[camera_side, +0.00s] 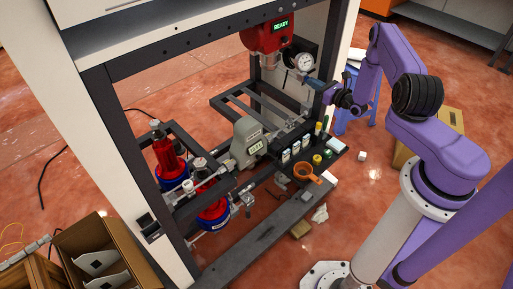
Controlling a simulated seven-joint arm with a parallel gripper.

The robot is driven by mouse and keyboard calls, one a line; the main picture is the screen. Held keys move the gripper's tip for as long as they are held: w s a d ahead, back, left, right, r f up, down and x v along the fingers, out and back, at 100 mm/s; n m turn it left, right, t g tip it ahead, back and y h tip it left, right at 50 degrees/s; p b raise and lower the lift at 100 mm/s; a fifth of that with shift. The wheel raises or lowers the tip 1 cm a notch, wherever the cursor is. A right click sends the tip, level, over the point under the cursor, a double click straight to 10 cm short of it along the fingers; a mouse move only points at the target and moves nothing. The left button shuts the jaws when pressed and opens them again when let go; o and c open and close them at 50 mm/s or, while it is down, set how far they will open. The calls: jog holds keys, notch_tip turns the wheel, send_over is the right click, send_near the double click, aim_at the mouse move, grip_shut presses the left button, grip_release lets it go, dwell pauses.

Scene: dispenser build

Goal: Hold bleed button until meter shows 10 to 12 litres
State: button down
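The grey meter (248,140) stands in the middle of the dark frame; its small lit display (256,147) is too small to read surely. The red unit (266,40) at the top of the frame has a green display (281,24) reading READY. A round white-faced gauge (304,62) sits just right of and below it. I cannot pick out the bleed button with certainty. My gripper (314,83) reaches left from the purple arm, close below the gauge by the right post. Its fingers are too small to tell open from shut, and contact cannot be told.
Two red-and-blue pump-like units (212,212) sit at the frame's lower left. A dark rack (300,152) holds several small bottles, with an orange cup (307,174) in front. A cardboard box (100,255) stands at lower left. A blue stool (357,115) is behind my arm.

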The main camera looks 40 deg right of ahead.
dwell(0.4)
jog(key=shift+s, duration=0.8)
dwell(2.2)
jog(key=shift+s, duration=3)
